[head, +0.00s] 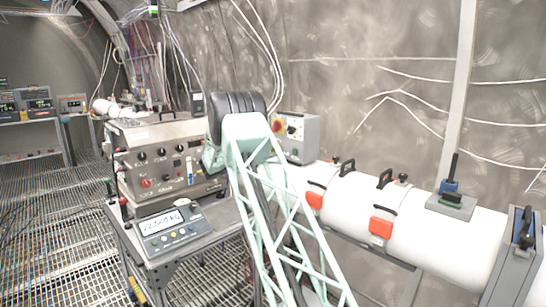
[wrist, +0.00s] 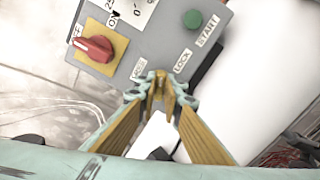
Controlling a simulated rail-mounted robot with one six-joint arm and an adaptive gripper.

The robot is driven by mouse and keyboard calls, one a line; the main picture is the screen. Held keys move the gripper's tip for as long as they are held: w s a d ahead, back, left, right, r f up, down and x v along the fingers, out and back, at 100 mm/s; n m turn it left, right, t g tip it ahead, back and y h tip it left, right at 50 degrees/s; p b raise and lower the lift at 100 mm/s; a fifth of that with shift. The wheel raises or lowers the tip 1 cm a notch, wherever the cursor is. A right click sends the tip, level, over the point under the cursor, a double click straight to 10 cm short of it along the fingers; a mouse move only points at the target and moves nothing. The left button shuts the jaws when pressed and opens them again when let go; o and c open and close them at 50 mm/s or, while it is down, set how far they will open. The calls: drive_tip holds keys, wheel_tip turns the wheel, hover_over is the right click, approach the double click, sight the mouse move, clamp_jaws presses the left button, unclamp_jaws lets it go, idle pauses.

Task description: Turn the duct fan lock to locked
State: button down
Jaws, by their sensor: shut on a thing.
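The duct fan's grey control box (wrist: 160,45) fills the upper part of the wrist view. In the head view the box (head: 303,132) stands on the white duct, just right of my arm's end. A LOCK label (wrist: 183,61) is printed near the box's lower edge, with another, hard-to-read label to its left. My gripper (wrist: 160,88) is at that edge below the labels, its fingertips closed on the fan lock. The lock is mostly hidden between the fingertips, so which way it points cannot be told. My gripper's fingers are hidden in the head view.
A red knob (wrist: 93,48) on a yellow plate and a green START button (wrist: 193,19) sit close by on the box. The white duct (head: 430,235) with red latches and black handles runs right. A bench instrument (head: 165,160) and a scale (head: 175,228) stand left of my arm.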

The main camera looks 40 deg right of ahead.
drive_tip(key=shift+f+m+b, duration=0.15)
drive_tip(key=shift+m+b, duration=1.85)
drive_tip(key=shift+b, duration=0.1)
drive_tip(key=shift+m, duration=0.4)
drive_tip(key=c, duration=2.7)
unclamp_jaws()
drive_tip(key=shift+c, duration=0.2)
drive_tip(key=shift+a, duration=0.1)
drive_tip(key=s+a, duration=0.1)
drive_tip(key=a, duration=1)
drive_tip(key=shift+a, duration=0.35)
